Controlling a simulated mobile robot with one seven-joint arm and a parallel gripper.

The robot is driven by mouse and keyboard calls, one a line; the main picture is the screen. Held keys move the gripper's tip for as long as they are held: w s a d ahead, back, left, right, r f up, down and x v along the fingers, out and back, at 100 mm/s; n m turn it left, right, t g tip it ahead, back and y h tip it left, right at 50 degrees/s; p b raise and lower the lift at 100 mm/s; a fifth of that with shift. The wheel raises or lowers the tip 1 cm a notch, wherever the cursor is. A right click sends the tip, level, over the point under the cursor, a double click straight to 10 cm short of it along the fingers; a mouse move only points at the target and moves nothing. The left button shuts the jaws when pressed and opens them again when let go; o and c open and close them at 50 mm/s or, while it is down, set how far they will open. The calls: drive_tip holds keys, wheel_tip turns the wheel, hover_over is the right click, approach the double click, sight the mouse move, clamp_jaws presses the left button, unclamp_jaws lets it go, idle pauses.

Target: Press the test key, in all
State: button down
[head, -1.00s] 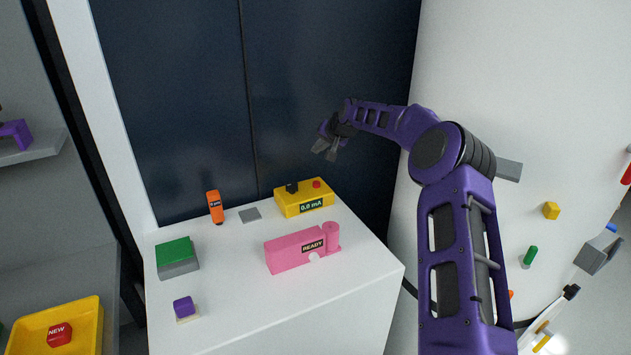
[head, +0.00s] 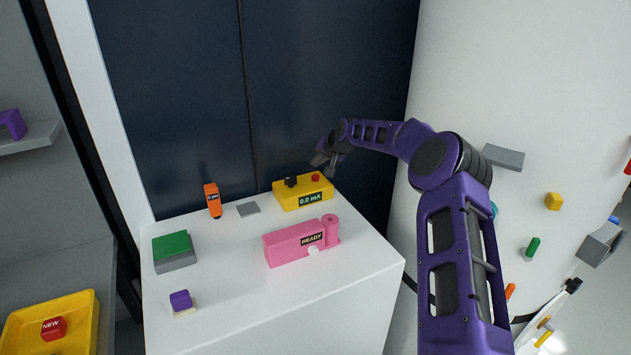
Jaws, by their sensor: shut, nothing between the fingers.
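A yellow box (head: 303,193) with a display reading 0.0 mA stands at the back right of the white cabinet top. It has a red button (head: 315,178) and a black knob (head: 290,181) on top. I cannot tell for sure which part is the test key. My gripper (head: 325,168) is shut and empty. It is just above or behind the red button in the picture; I cannot tell whether it touches. A pink device (head: 292,244) with a READY display and a round white part stands in front of the yellow box.
On the white cabinet top (head: 240,305) are an orange device (head: 213,200), a grey plate (head: 248,209), a green-topped grey block (head: 174,251) and a purple block (head: 181,301). A yellow tray (head: 85,338) holds a red piece marked NEW (head: 53,328). Dark panels (head: 180,100) rise behind.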

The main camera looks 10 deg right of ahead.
sight(317, 182)
drive_tip(key=shift+f, duration=0.9)
idle(1.3)
drive_tip(key=shift+f+b, duration=0.4)
drive_tip(key=shift+b, duration=0.25)
drive_tip(key=shift+f+b, duration=0.4)
drive_tip(key=shift+f, duration=0.2)
drive_tip(key=shift+r, duration=0.1)
idle(0.5)
drive_tip(key=shift+r+p, duration=0.45)
drive_tip(key=shift+r, duration=0.45)
drive_tip(key=shift+r, duration=0.1)
drive_tip(key=shift+r+p, duration=1.25)
drive_tip(key=shift+r, duration=1.15)
drive_tip(key=shift+a, duration=0.1)
